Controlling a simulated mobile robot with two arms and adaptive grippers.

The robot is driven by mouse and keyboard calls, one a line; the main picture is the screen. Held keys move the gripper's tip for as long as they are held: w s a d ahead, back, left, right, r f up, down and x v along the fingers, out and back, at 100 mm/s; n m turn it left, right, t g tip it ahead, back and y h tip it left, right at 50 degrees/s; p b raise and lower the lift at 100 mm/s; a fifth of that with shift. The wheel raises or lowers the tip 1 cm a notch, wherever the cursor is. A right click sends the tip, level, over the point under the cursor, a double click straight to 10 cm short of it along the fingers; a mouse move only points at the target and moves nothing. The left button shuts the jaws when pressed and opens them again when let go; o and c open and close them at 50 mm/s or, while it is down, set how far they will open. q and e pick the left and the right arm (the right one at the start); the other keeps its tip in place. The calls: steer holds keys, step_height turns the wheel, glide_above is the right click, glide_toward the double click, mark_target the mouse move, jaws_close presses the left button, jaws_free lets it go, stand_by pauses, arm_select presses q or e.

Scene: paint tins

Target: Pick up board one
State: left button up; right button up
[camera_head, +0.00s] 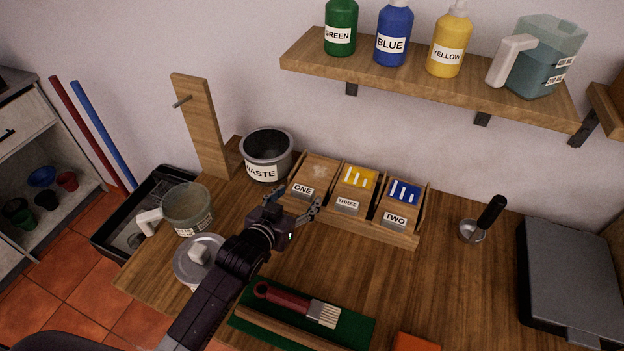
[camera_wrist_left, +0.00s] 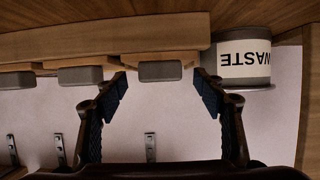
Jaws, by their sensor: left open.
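Board one (camera_head: 318,170) is a plain wooden board with a faint pale patch and a grey front block labelled ONE. It leans in the left slot of the wooden rack (camera_head: 395,237). My left gripper (camera_head: 294,203) is open and empty, just in front of board one. In the left wrist view, which is upside down, the grey block of board one (camera_wrist_left: 160,71) shows between the two spread fingertips (camera_wrist_left: 160,92), apart from both. My right gripper is not in view.
Board three (camera_head: 359,178) and board two (camera_head: 405,192) stand to the right in the rack. The waste tin (camera_head: 267,146) is close behind on the left. A measuring jug (camera_head: 187,204), a lidded tin (camera_head: 190,268) and a red-handled brush (camera_head: 285,299) lie around my left arm.

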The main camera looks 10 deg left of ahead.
arm_select(q)
steer(key=shift+x, duration=1.35)
steer(key=c, duration=1.2)
steer(key=shift+c, duration=0.7)
steer(key=shift+r, duration=0.1)
